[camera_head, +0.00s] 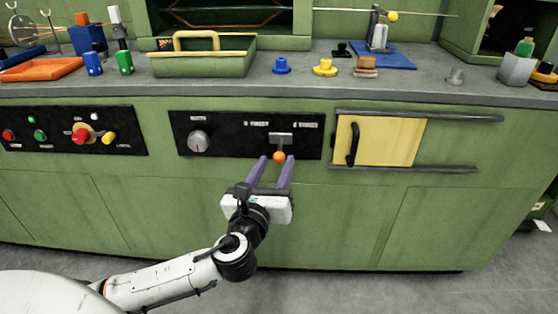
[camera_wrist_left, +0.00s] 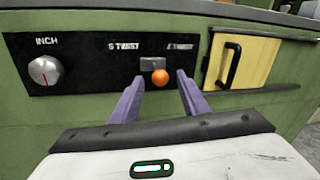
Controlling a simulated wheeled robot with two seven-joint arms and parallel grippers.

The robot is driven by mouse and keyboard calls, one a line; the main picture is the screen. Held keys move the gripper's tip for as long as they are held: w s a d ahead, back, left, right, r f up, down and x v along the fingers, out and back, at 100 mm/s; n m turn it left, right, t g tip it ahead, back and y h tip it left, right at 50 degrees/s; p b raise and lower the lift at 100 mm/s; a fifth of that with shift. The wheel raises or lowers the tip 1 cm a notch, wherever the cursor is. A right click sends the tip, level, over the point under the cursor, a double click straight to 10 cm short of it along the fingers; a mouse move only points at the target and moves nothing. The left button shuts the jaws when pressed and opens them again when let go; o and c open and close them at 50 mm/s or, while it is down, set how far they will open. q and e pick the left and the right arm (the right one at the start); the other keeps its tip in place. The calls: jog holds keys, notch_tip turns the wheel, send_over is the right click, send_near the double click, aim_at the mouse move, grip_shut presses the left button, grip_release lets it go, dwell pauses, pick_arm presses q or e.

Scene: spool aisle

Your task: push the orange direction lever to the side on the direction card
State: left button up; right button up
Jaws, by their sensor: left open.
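The orange direction lever (camera_head: 279,157) has a round knob below a grey plate on the black direction card (camera_head: 228,134). White lettering stands on both sides of the plate. In the left wrist view the lever knob (camera_wrist_left: 160,77) shows between and beyond the fingertips. My left gripper (camera_head: 277,159) is open, with one purple finger on each side of the knob. The left gripper's fingers also show in the left wrist view (camera_wrist_left: 160,90). I cannot tell whether either finger touches the knob. My right gripper is not in view.
A grey dial (camera_head: 198,141) sits left of the lever on the same card. A yellow sliding door (camera_head: 387,141) with a black handle is to the right. A button panel (camera_head: 72,131) is at the left. The counter (camera_head: 300,90) above holds a green tray (camera_head: 203,67) and several small parts.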

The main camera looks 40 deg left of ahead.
aim_at(278, 160)
pick_arm(q)
jog(key=shift+b+x, duration=0.3)
jog(key=shift+x, duration=1.8)
grip_shut()
